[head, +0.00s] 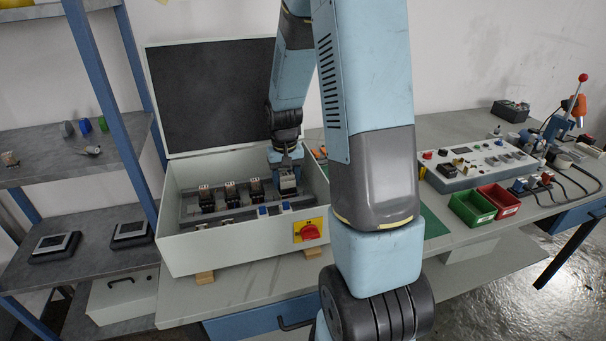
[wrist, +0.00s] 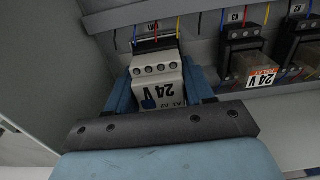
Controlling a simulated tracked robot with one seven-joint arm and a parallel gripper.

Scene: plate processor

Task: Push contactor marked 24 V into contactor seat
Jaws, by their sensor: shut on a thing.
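In the wrist view the white contactor marked 24 V (wrist: 158,78) sits between the two blue fingers of my gripper (wrist: 160,92), which is shut on it. In the head view my gripper (head: 287,178) reaches down into the right part of the open white cabinet (head: 215,257). The contactor (head: 287,186) shows there as a small pale block, partly hidden by my gripper.
Several dark seated devices (head: 230,194) stand in a row left of my gripper in the cabinet. A red rotary switch (head: 309,232) is on the front wall. The raised lid (head: 210,95) stands behind. Green (head: 470,208) and red (head: 500,200) bins and a control box (head: 475,164) stand right.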

